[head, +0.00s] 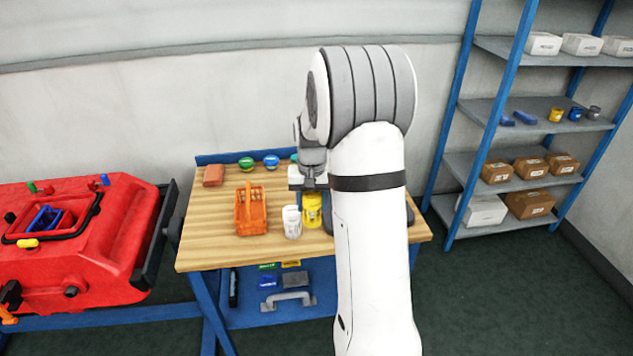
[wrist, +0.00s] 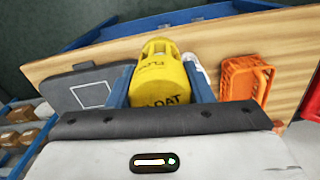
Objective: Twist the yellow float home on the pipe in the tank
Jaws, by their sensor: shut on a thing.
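The yellow float (head: 312,211) is between the blue fingers of my gripper (head: 311,197), above the wooden workbench. In the wrist view, the float (wrist: 158,72), with printed lettering, is clamped between both fingers. I cannot tell whether it touches the bench. The red scrubber tank (head: 110,215) stands at the far left, well away from my gripper. Its top has a black-rimmed opening (head: 62,213) with blue parts inside. I cannot make out the pipe there.
On the workbench (head: 210,255) are an orange basket (head: 250,213), a white container (head: 291,222) close beside the float, a reddish block (head: 213,175) and green and blue round items at the back. A blue-posted shelf (head: 540,165) holds boxes at right.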

